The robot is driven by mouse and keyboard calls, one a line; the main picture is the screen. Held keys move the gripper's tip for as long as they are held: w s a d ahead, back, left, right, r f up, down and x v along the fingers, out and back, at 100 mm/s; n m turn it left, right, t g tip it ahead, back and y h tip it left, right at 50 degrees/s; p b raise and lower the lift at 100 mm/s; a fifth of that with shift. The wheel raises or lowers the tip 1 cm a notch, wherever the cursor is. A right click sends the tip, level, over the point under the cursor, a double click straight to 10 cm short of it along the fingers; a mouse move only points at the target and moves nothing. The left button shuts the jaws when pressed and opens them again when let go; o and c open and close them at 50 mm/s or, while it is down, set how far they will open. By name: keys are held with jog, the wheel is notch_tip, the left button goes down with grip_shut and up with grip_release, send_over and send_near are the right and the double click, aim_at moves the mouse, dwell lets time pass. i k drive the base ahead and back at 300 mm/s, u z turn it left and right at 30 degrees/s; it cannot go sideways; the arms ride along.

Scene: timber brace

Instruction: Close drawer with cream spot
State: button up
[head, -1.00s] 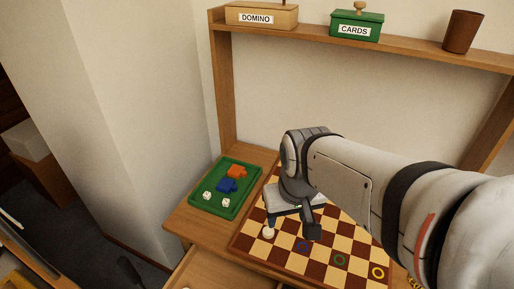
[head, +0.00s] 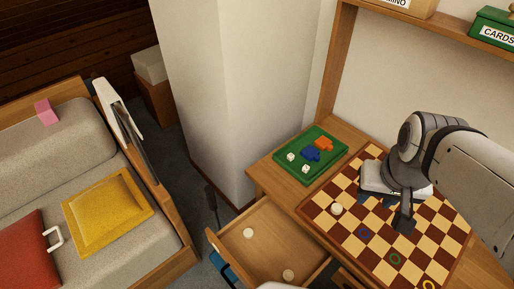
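A wooden drawer (head: 268,238) stands pulled out from the table at the lower middle of the head view. Two small cream round pieces (head: 248,233) lie inside it. The outer face of its front is turned away, so I cannot see a cream spot on it. My gripper (head: 388,208) points down over the chessboard (head: 345,228), to the right of and above the drawer, apart from it. Its fingers are partly hidden by its body, and I cannot tell how far apart they are.
A green tray (head: 284,166) with dice and coloured pieces sits at the table's left corner. A white piece (head: 336,209) stands on the board near my gripper. A wall pillar (head: 235,110) rises behind the corner. A sofa with a yellow cushion (head: 108,212) is at left.

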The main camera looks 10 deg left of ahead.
aim_at(278, 244)
jog(key=z, duration=0.1)
jog(key=k, duration=0.4)
jog(key=u, duration=1.35)
jog(key=i, duration=0.1)
jog(key=u, duration=0.05)
